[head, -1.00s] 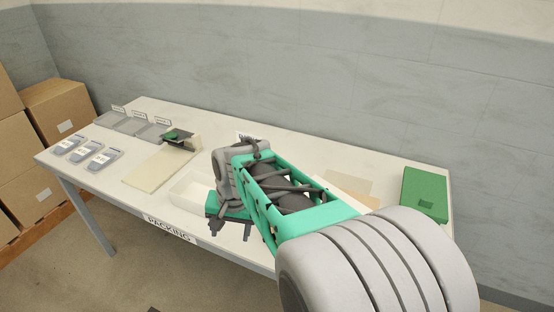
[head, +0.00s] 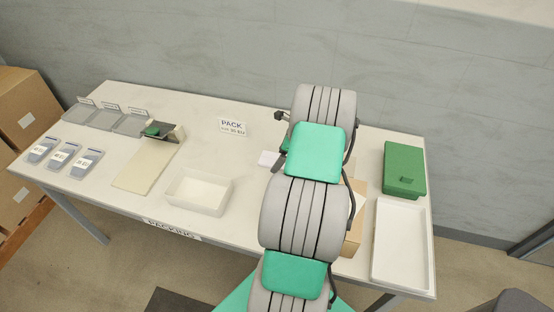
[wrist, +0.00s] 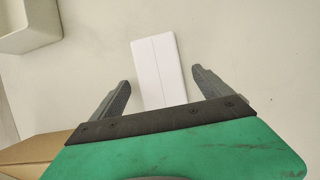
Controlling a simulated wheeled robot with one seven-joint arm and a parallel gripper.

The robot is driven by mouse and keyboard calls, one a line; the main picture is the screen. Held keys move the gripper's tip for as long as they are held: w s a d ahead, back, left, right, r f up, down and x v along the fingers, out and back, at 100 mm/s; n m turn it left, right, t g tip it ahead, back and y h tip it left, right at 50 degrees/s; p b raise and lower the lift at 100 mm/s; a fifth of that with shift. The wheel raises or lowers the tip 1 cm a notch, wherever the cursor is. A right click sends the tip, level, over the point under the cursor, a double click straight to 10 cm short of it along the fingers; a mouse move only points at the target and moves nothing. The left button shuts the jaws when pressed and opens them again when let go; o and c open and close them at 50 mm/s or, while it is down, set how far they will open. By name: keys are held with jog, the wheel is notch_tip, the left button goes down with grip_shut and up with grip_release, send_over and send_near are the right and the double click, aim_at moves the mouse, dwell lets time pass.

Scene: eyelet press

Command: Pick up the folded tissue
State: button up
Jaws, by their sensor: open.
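The folded tissue (wrist: 158,72) is a flat white rectangle with a crease line along it, lying on the table in the wrist view. Its near end is hidden behind my gripper's body. My gripper (wrist: 160,77) is open, with one finger to the left of the tissue and one to the right, both apart from it. In the head view a small white piece (head: 268,158), which looks like the tissue, shows just left of my arm.
A white open bin (head: 199,191) stands left of my arm. An open cardboard box (head: 354,230), a white tray (head: 401,245) and a green case (head: 404,169) are to the right. A press (head: 160,140) and grey pouches (head: 62,156) are at the left. Bare table (head: 235,155) lies between.

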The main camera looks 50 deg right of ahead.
jog(key=shift+w+f, duration=0.15)
jog(key=shift+f, duration=0.15)
jog(key=c, duration=1.4)
